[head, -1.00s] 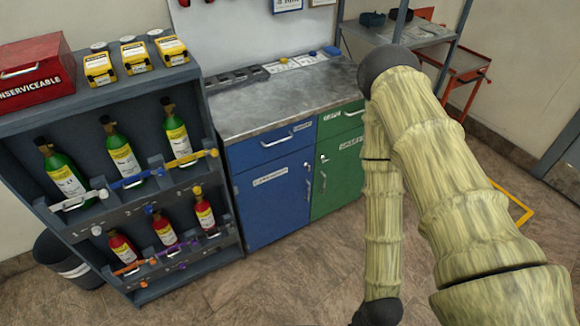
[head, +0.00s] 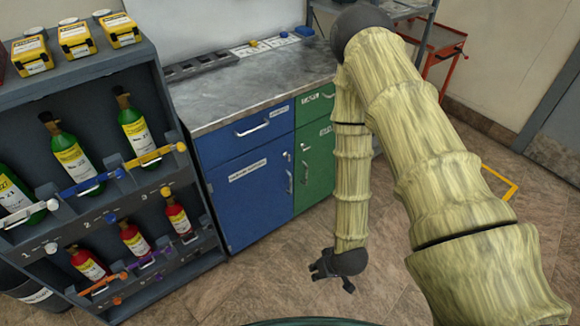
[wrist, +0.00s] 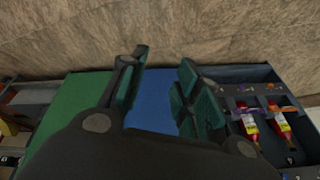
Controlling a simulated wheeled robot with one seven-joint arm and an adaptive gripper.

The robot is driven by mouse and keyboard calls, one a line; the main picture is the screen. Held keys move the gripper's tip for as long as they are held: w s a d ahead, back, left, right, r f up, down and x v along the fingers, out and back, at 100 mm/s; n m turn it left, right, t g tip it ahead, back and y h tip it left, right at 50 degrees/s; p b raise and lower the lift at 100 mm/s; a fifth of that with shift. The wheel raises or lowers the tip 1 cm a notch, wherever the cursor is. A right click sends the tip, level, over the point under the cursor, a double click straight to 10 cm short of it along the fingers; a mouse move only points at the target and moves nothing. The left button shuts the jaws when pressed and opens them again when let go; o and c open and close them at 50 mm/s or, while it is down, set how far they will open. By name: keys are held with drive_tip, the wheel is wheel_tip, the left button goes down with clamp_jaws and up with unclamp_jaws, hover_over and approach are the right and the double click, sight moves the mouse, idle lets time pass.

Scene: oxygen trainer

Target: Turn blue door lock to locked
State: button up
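The blue cabinet door (head: 250,205) is at the middle left of the head view, below a blue drawer, and looks shut. Its lock (head: 287,157) is a small light spot near the door's upper right edge, above a vertical handle (head: 290,181). The lock's turn position is too small to tell. My gripper (head: 333,284) hangs low in front of the cabinet, right of the blue door and apart from it. In the wrist view my gripper (wrist: 160,85) has its fingers spread with nothing between them. The blue surface (wrist: 160,105) shows behind them; the lock is not visible there.
A green door (head: 315,165) adjoins the blue one on the right. A grey bottle rack (head: 150,70) with green and red bottles stands left of the cabinet. The grey worktop (head: 255,90) lies above. The floor (head: 240,290) in front is clear.

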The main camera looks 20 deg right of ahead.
drive_tip(key=w+d+f+n+t+y+b, duration=0.15)
drive_tip(key=w+t+b, duration=0.25)
drive_tip(key=w+b, duration=0.6)
drive_tip(key=w+d+f+t+y+b, duration=0.1)
drive_tip(key=w+f+t+b, duration=0.2)
drive_tip(key=w+b, duration=0.8)
drive_tip(key=w+d+r+n+t+y+b, duration=0.1)
drive_tip(key=w+d+r+t+b, duration=0.15)
drive_tip(key=w, duration=0.35)
drive_tip(key=w+d+r+n+t+y+b, duration=0.1)
drive_tip(key=w+d+r+t+b, duration=0.1)
drive_tip(key=w+b, duration=0.3)
drive_tip(key=w+d+r+t+b, duration=0.2)
drive_tip(key=w+b, duration=0.1)
drive_tip(key=w, duration=0.4)
drive_tip(key=b+x, duration=0.2)
drive_tip(key=x, duration=0.8)
drive_tip(key=shift+w+a+f+b, duration=0.2)
drive_tip(key=shift+a+b, duration=0.1)
drive_tip(key=shift+a, duration=0.15)
clamp_jaws()
